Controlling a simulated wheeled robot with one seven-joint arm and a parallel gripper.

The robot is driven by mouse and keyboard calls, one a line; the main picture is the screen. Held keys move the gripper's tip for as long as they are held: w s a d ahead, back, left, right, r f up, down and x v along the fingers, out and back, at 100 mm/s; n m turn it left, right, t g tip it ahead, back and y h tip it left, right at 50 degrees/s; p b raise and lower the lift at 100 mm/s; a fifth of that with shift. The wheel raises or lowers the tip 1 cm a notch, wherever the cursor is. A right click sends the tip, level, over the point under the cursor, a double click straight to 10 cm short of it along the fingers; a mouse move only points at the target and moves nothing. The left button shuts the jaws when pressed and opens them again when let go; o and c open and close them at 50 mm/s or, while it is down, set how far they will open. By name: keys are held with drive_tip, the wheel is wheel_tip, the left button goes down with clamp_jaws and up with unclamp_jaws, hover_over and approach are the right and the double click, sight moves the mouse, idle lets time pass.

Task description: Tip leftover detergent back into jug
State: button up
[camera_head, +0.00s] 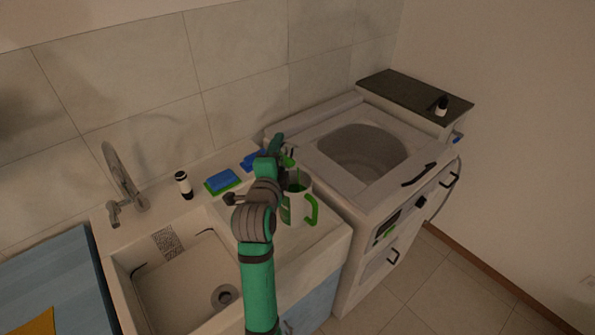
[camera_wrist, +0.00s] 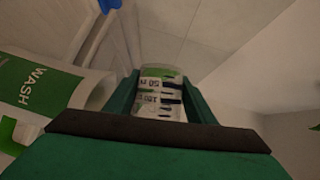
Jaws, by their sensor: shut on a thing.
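The detergent jug (camera_head: 297,210) is white with a green label and a green handle on its right side. It stands upright on the counter right of the sink basin. In the wrist view the jug (camera_wrist: 50,85) lies at the left, with "WASH" on its label and its pale rim facing right. My gripper (camera_wrist: 160,92) is shut on a small clear measuring cup (camera_wrist: 160,88) with printed volume marks and green at its upper left. In the head view my gripper (camera_head: 283,150) is above the jug's far side; my arm hides part of the jug. I cannot tell how much liquid the cup holds.
The sink (camera_head: 190,285) and tap (camera_head: 122,180) are to the left. A dark-and-white bottle (camera_head: 184,185) and a blue-green sponge (camera_head: 222,181) sit behind the basin. An open top-loading washer (camera_head: 330,165) stands right of the counter. A dark-topped cabinet (camera_head: 400,92) stands behind, with a small bottle (camera_head: 441,106).

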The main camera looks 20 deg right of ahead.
drive_tip(key=shift+w+a, duration=0.2)
drive_tip(key=shift+a, duration=0.3)
drive_tip(key=shift+s+d+f, duration=0.1)
drive_tip(key=shift+s, duration=0.05)
drive_tip(key=shift+f, duration=0.1)
drive_tip(key=shift+d+m+b, duration=0.25)
drive_tip(key=shift+m+b, duration=0.05)
drive_tip(key=shift+a+f+t, duration=0.15)
drive_tip(key=shift+a+t, duration=0.05)
drive_tip(key=shift+t, duration=0.1)
